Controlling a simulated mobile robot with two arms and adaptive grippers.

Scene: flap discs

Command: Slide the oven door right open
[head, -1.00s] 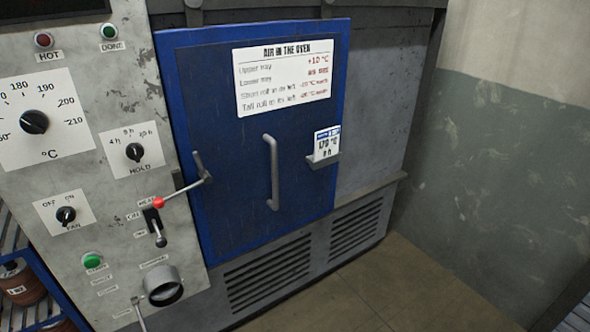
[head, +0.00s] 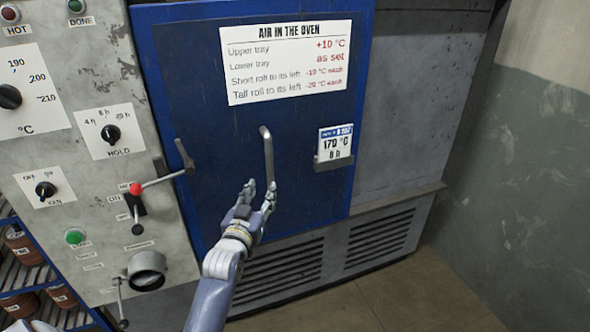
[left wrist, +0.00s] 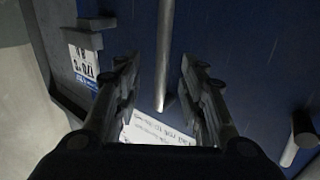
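The blue oven door (head: 200,130) is shut on the front of the oven and carries a vertical grey bar handle (head: 267,152). My left gripper (head: 260,186) is open in front of the handle's lower part, its two fingers pointing up at the door. In the left wrist view the handle (left wrist: 164,50) stands between the two open fingers (left wrist: 157,85), with a gap on both sides. I cannot tell how near the handle is in depth. A latch lever (head: 184,157) sits at the door's left edge. My right gripper does not show.
A control panel (head: 75,155) with dials and a red-knobbed lever (head: 136,189) is left of the door. A card holder (head: 333,162) sticks out right of the handle. The grey oven front (head: 420,100) lies to the right, with open floor (head: 415,290) below.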

